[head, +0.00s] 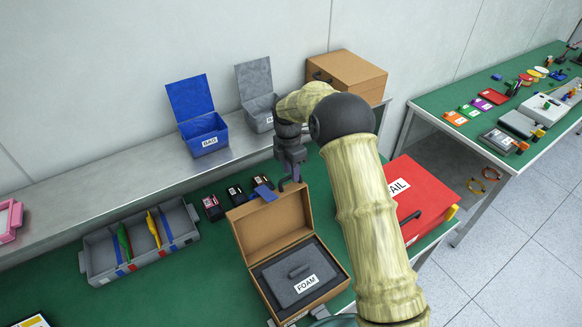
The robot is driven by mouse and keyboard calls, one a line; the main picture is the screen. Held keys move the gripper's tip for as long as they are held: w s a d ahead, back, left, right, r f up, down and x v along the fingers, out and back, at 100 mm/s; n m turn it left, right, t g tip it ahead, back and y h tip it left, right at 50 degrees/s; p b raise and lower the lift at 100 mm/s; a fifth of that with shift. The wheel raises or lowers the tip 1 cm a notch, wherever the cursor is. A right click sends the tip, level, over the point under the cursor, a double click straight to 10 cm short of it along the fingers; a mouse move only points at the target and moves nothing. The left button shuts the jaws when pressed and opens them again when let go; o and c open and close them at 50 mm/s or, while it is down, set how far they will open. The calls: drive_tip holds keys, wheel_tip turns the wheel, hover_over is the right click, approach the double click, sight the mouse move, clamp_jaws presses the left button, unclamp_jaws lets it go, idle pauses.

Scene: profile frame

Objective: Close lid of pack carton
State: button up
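The pack carton (337,284) is a brown box on the green bench, front centre in the head view. Its lid (268,221) stands open, raised at the back edge and tilted. Inside lies a dark grey foam block (284,277) labelled FOAM, with a raised grip on top. My gripper (290,184) hangs pointing down just behind and above the lid's top edge. I cannot tell whether it touches the lid, or whether its small fingers are open or shut. My arm covers the area to the carton's right.
A red FAIL case (425,206) stands right of the carton. A grey divided tray (105,265) lies left. Small black boxes (212,207) sit behind the carton. Open blue (205,136) and grey (257,112) boxes and a brown case (345,75) stand on the back shelf.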

drive_tip(key=shift+f, duration=0.2)
clamp_jaws()
drive_tip(key=shift+d, duration=0.1)
drive_tip(key=shift+d, duration=0.1)
